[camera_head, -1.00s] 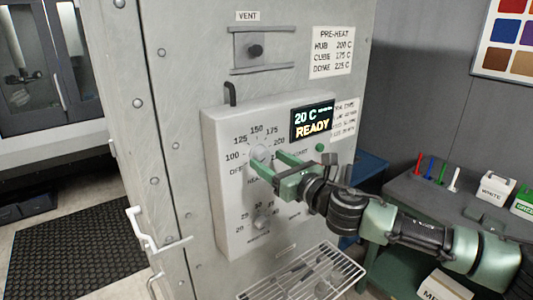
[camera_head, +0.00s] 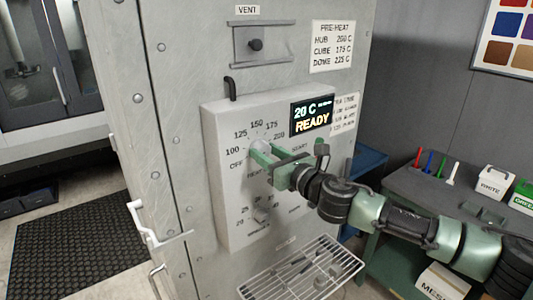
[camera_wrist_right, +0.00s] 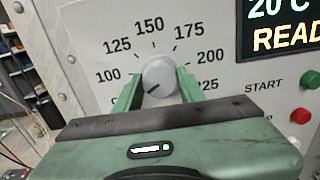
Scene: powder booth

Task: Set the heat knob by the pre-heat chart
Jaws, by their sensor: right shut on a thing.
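The heat knob (camera_wrist_right: 160,77) is a round grey dial on the light control panel (camera_head: 222,190). In the right wrist view its dark mark points to the lower left, below the 100 label. Labels run from 100 to 225 around it. My right gripper (camera_wrist_right: 157,90) is shut on the knob, one green finger on each side; it also shows in the head view (camera_head: 263,151). The pre-heat chart (camera_head: 332,46) reads HUB 200 C, CUBE 175 C, DOME 225 C. The display (camera_head: 312,115) reads 20 C and READY. My left gripper is not in view.
A lower knob (camera_head: 260,214) has its own scale. A green START button (camera_wrist_right: 312,80) and a red button (camera_wrist_right: 300,116) sit right of the heat knob. A wire rack (camera_head: 300,270) juts out below the panel. A bench with a white box (camera_head: 494,182) stands at right.

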